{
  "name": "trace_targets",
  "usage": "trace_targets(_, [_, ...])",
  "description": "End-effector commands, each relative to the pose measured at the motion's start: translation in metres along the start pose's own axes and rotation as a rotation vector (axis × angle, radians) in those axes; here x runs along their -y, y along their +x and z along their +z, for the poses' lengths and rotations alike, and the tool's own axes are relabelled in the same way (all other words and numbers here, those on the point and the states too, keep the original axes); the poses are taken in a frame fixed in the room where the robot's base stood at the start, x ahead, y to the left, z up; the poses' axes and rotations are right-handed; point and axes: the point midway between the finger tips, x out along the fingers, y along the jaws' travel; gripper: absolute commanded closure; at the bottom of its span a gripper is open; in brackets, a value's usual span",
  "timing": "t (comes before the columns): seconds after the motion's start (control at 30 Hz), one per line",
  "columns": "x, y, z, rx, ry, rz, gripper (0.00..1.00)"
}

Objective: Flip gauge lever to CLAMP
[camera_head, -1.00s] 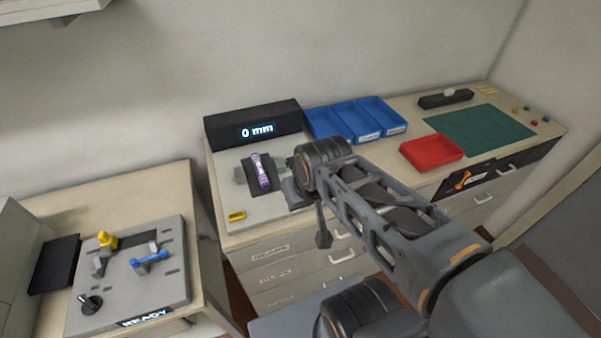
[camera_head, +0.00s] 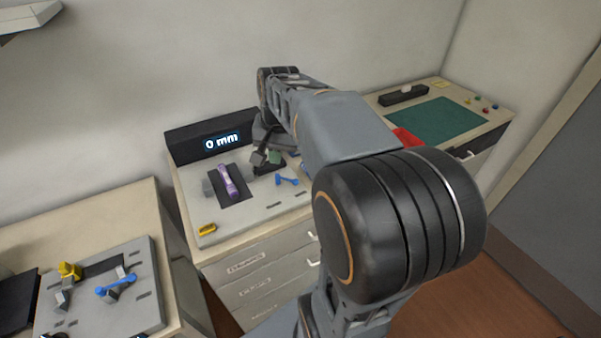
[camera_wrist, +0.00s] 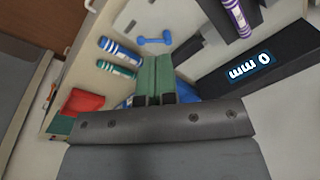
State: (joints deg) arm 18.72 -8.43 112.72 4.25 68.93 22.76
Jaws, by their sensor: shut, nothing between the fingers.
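The gauge's blue lever (camera_head: 287,181) stands on the light plate, right of a purple cartridge (camera_head: 228,182) lying in a dark cradle. The black display box (camera_head: 205,143) behind reads 0 mm. The lever also shows in the wrist view (camera_wrist: 154,39), beyond my fingertips and apart from them. My gripper (camera_head: 274,158) is over the plate, just behind and left of the lever in the head view. Its green fingers (camera_wrist: 153,75) are shut and empty. I cannot read any CLAMP marking.
A yellow block (camera_head: 207,229) sits at the plate's front left. In the wrist view, a blue-banded cartridge (camera_wrist: 120,50) and a teal-banded one (camera_wrist: 117,69) lie beside my fingers. A red bin (camera_head: 407,138) is partly hidden by my arm. Another station (camera_head: 110,290) stands at left.

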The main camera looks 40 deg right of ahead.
Motion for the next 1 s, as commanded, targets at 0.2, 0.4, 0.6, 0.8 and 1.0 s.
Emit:
trace_targets(0.2, [-0.044, 0.013, -0.086, 0.141, 0.444, 0.036, 1.00])
trace_targets(0.4, [-0.077, 0.024, -0.124, 0.214, 0.674, 0.054, 1.00])
trace_targets(0.6, [-0.088, 0.027, -0.134, 0.236, 0.743, 0.060, 1.00])
trace_targets(0.8, [-0.088, 0.027, -0.134, 0.236, 0.743, 0.060, 1.00])
trace_targets(1.0, [-0.087, 0.030, -0.133, 0.237, 0.741, 0.060, 1.00])
